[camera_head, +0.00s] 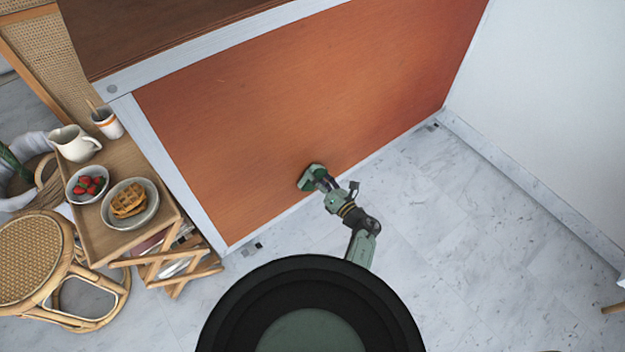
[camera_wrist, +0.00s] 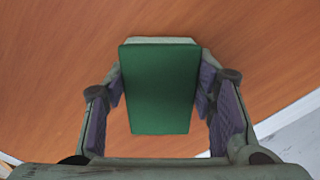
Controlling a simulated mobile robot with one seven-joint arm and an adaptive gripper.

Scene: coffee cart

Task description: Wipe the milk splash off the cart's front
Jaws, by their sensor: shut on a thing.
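The cart's front (camera_head: 290,110) is a broad orange-brown wooden panel in a pale frame; it also fills the background of the wrist view (camera_wrist: 55,75). My gripper (camera_head: 318,176) is at the lower middle of this panel. In the wrist view my gripper (camera_wrist: 160,95) is shut on a green block-shaped sponge (camera_wrist: 160,90), with a finger on each side of it. The sponge's far, pale side faces the panel; I cannot tell whether it touches. No milk splash can be made out on the visible panel; the part behind the sponge and gripper is hidden.
A wooden side table (camera_head: 160,232) left of the cart holds a white jug (camera_head: 75,144), a cup (camera_head: 107,124), a bowl of strawberries (camera_head: 77,197) and a plate of waffles (camera_head: 118,219). A rattan stool (camera_head: 32,258) stands beside it.

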